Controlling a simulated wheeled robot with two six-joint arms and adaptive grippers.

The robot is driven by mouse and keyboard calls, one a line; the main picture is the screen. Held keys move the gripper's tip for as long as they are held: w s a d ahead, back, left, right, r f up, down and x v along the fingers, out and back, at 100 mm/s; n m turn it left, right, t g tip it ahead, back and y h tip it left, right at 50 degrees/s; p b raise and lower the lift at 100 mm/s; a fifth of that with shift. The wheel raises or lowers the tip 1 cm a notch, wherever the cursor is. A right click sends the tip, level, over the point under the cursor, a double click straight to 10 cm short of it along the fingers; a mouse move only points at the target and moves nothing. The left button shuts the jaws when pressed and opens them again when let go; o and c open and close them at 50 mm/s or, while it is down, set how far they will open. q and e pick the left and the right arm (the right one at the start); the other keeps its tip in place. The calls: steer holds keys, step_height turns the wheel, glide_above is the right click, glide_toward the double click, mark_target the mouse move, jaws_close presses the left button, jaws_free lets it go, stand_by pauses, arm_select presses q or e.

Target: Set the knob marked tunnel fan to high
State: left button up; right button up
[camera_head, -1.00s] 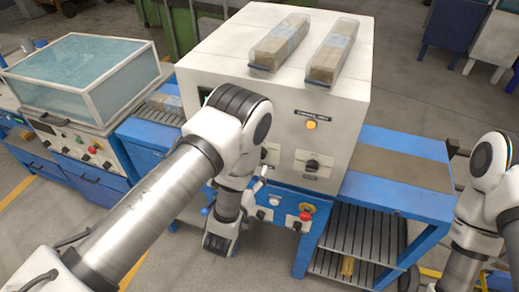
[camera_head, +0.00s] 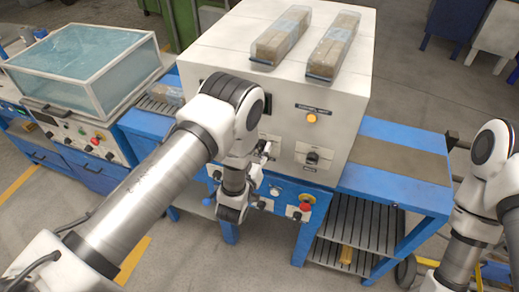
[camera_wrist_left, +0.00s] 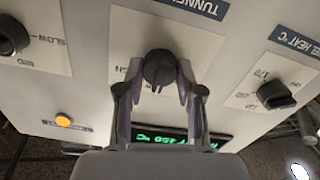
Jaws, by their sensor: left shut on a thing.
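The tunnel fan knob (camera_wrist_left: 160,70) is a round black knob on a pale plate in the left wrist view, where the picture is upside down. Its blue label (camera_wrist_left: 200,6) is cut by the top edge and shows "TUNNEL". My left gripper (camera_wrist_left: 160,75) has one finger on each side of the knob and is shut on it. The fingers and the angle hide part of the plate's scale, and I cannot tell the exact setting. In the head view my left gripper (camera_head: 264,149) is at the machine's front, and my arm hides the knob. My right gripper is outside the views.
Another black knob (camera_wrist_left: 277,94), labelled with heat, and a third knob (camera_wrist_left: 12,38), with "SLOW" on its plate, flank this one. A green display (camera_wrist_left: 175,139) and an orange lamp (camera_wrist_left: 64,120) are close by. A red button (camera_head: 305,206) sits below the panel.

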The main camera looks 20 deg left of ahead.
arm_select(q)
steer(key=m+b, duration=0.2)
steer(key=shift+f+m, duration=0.15)
steer(key=shift+m, duration=0.15)
steer(key=m+b, duration=0.3)
steer(key=shift+f, duration=0.1)
steer(key=m+b, duration=0.4)
steer(key=shift+d+m, duration=0.1)
steer(key=shift+m, duration=0.2)
steer(key=shift+r+m+b, duration=0.2)
steer(key=shift+m+b, duration=0.55)
steer(key=shift+m, duration=0.15)
steer(key=o, duration=1.1)
steer(key=shift+o, duration=0.2)
